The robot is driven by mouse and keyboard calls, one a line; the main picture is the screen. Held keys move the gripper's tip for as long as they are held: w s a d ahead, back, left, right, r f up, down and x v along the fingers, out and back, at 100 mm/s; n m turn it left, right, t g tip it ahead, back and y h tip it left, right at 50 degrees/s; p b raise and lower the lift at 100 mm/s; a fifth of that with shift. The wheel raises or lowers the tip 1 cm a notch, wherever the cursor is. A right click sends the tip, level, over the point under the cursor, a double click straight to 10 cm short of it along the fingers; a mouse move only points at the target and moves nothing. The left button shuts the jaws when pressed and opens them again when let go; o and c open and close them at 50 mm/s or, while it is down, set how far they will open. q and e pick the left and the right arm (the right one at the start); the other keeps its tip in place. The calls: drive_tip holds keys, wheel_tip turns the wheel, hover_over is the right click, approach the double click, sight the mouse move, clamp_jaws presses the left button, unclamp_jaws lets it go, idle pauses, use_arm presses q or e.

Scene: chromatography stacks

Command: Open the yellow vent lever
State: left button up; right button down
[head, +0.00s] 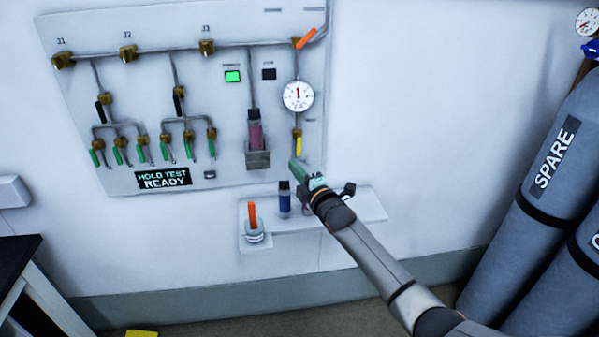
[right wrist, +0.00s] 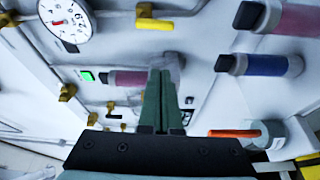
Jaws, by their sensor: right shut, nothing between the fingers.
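The yellow vent lever (head: 299,145) hangs from a brass valve below the round pressure gauge (head: 298,95) on the wall panel. It points down, in line with its pipe. In the right wrist view the yellow lever (right wrist: 155,25) shows near the top, with the gauge (right wrist: 65,22) to its left. My right gripper (head: 296,166) is just below the lever in the head view. Its green fingers (right wrist: 163,75) are closed together and empty, and a gap to the lever shows in the wrist view. My left gripper is in neither view.
A pink cartridge (head: 255,130) sits in a panel bracket left of the lever. A shelf (head: 350,208) below carries a blue cartridge (head: 285,197) and a cup (head: 254,236) with an orange-handled tool. An orange lever (head: 306,39) is at the panel top. Grey cylinders (head: 535,190) stand right.

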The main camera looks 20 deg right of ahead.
drive_tip(key=shift+s, duration=1.2)
drive_tip(key=s+a+f+m+g+y, duration=0.1)
drive_tip(key=s+a+f+m+g, duration=0.3)
drive_tip(key=s+f, duration=0.85)
drive_tip(key=s+a+f+m+g, duration=0.2)
drive_tip(key=s+a+f+m, duration=0.4)
drive_tip(key=s+f, duration=0.6)
drive_tip(key=s+a+f+m+g, duration=0.2)
drive_tip(key=s+m, duration=0.3)
drive_tip(key=s, duration=0.9)
drive_tip(key=shift+s+a+m+g, duration=0.2)
drive_tip(key=shift+a+m+g, duration=0.1)
drive_tip(key=shift+a+g, duration=0.2)
drive_tip(key=shift+d, duration=0.1)
